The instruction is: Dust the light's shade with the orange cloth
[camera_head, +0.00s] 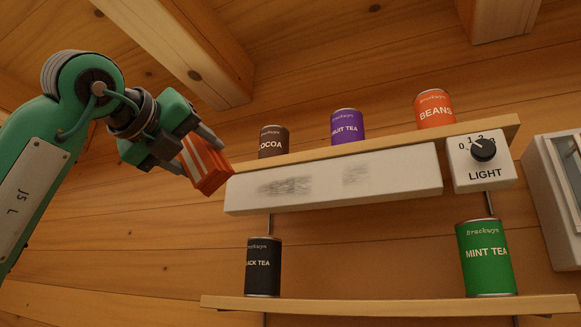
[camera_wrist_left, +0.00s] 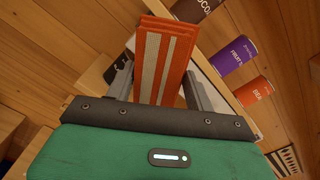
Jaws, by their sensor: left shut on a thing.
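The light's shade (camera_head: 335,178) is a long white bar under the upper shelf, with a large dark grey smudge left of its middle and a smaller, fainter one near its middle. The orange cloth (camera_head: 205,168) is a folded block with pale stripes; it also shows in the left wrist view (camera_wrist_left: 166,62). My left gripper (camera_head: 196,153) is shut on the cloth, with a finger on each side. The cloth is at the shade's left end; I cannot tell whether they touch. My right gripper is not in view.
The upper shelf (camera_head: 390,146) carries a cocoa tin (camera_head: 273,142), a fruit tea tin (camera_head: 347,126) and a beans tin (camera_head: 435,109). A LIGHT dial box (camera_head: 482,165) adjoins the shade's right end. Black tea (camera_head: 263,267) and mint tea (camera_head: 485,258) tins stand on the lower shelf (camera_head: 370,304).

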